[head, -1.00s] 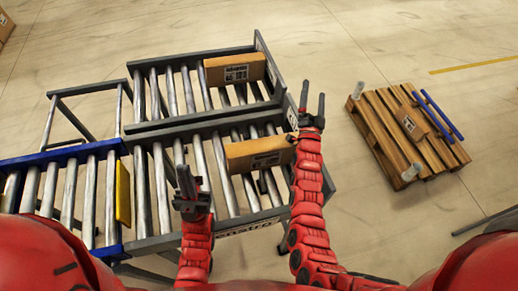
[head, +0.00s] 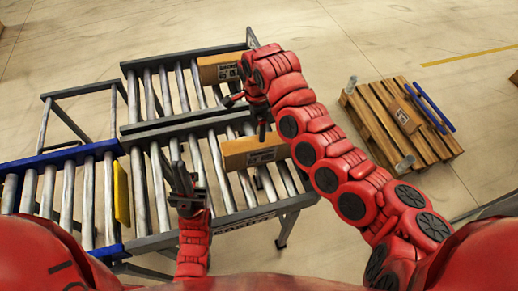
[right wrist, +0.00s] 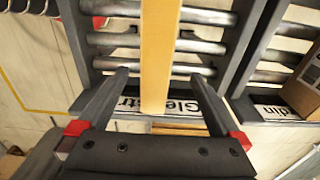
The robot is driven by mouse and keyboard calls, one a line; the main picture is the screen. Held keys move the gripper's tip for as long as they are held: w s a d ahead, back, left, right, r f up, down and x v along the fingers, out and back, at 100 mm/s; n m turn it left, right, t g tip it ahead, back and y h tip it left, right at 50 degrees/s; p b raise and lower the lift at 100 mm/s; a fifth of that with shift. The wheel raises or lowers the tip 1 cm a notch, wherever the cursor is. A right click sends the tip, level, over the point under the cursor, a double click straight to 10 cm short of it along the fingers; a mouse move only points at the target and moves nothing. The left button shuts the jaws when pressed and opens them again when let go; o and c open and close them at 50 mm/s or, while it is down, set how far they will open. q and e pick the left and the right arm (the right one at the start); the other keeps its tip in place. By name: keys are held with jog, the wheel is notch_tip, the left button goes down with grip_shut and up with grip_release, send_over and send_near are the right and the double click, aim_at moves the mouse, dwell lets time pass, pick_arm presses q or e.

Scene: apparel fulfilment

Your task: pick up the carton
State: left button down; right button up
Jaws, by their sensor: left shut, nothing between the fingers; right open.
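The near carton (head: 250,153), a narrow brown box with a white label, stands on the near roller lane. A similar far carton (head: 216,70) stands on the far lane, partly hidden by my right arm. My right gripper (head: 247,116) is open above the near lane, just beyond the near carton in the head view. In the right wrist view, a carton's long narrow top (right wrist: 160,55) runs between the open fingers, with a gap on both sides. Another carton (right wrist: 304,88) shows at the right edge. My left gripper (head: 180,178) is shut and empty, left of the near carton.
The grey roller conveyor (head: 170,238) has raised side rails and joins a blue-framed section (head: 110,250) at left. A yellow plate (head: 121,195) stands at the joint. A wooden pallet (head: 385,130) lies on the floor at right, with blue bars (head: 430,107) on it.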

aim_at(257, 140)
notch_tip(257, 140, down, 10)
jog(key=p, duration=0.3)
jog(key=shift+s+f, duration=0.1)
jog(key=shift+f, duration=0.6)
jog(key=shift+f+p, duration=0.2)
jog(key=shift+p, duration=0.1)
jog(key=f, duration=0.3)
jog(key=shift+s+d+f, duration=0.2)
jog(key=shift+f, duration=0.2)
jog(key=shift+w+f, duration=0.1)
jog(key=shift+f, duration=0.45)
jog(key=shift+c, duration=0.2)
jog(key=shift+r, duration=0.1)
grip_shut()
